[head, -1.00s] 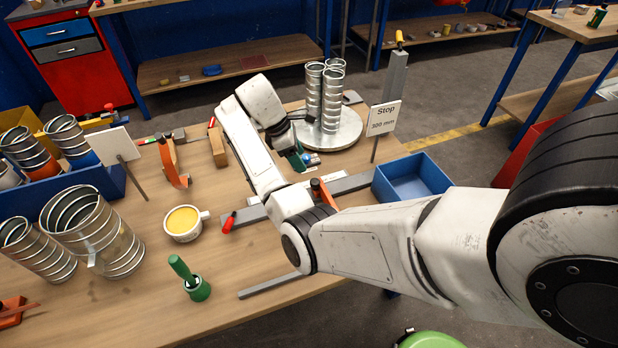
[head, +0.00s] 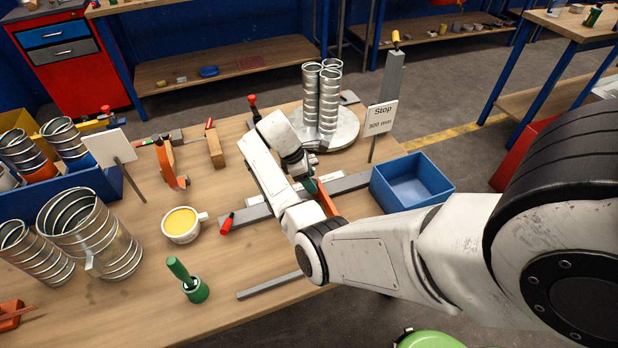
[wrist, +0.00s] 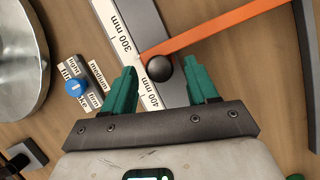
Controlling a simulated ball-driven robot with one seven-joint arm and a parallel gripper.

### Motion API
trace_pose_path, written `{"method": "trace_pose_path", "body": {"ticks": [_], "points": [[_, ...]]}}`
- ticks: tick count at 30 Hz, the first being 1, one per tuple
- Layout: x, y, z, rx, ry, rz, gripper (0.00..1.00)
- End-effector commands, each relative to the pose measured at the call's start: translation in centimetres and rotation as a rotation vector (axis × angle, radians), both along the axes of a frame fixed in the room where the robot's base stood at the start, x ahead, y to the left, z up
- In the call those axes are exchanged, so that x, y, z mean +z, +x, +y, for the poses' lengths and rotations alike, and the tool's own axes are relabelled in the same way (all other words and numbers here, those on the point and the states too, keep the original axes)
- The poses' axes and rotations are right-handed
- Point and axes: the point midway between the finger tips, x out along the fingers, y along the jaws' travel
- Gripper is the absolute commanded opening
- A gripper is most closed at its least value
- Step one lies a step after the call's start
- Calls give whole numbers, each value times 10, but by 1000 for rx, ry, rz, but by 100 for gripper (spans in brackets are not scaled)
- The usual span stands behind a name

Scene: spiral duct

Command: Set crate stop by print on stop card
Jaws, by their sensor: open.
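The stop card (head: 380,118) reads "Stop 300 mm" and stands on a thin post at the back right. The crate stop is an orange arm (head: 327,199) on a grey rail (head: 258,213). In the wrist view the orange arm (wrist: 215,35) crosses the scale strip (wrist: 122,35), its edge just past the "300 mm" print on the 400 mm side. A black ball knob (wrist: 159,69) sits beside it. My gripper (wrist: 160,70) is open, its green fingers on either side of the knob with gaps. In the head view my gripper (head: 309,185) is over the rail.
A blue bin (head: 412,183) stands by the rail's right end. A turntable (head: 345,130) with spiral ducts is behind. A blue-knobbed selector (wrist: 77,88) lies left of the rail. A yellow-filled cup (head: 181,223) and green-handled tool (head: 187,278) stand left.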

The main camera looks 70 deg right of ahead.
Motion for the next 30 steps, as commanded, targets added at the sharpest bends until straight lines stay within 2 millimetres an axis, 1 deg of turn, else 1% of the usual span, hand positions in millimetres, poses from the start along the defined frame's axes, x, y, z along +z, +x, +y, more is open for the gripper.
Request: {"method": "trace_pose_path", "body": {"ticks": [1,2,18,26,30], "points": [[0,0,0,0,0,0,56],[0,0,0,0,0,0,53],[0,-1,1,-2,3,2,1],[-1,-2,1,-2,4,4,0],[1,-10,-6,-6,5,6,0]]}}
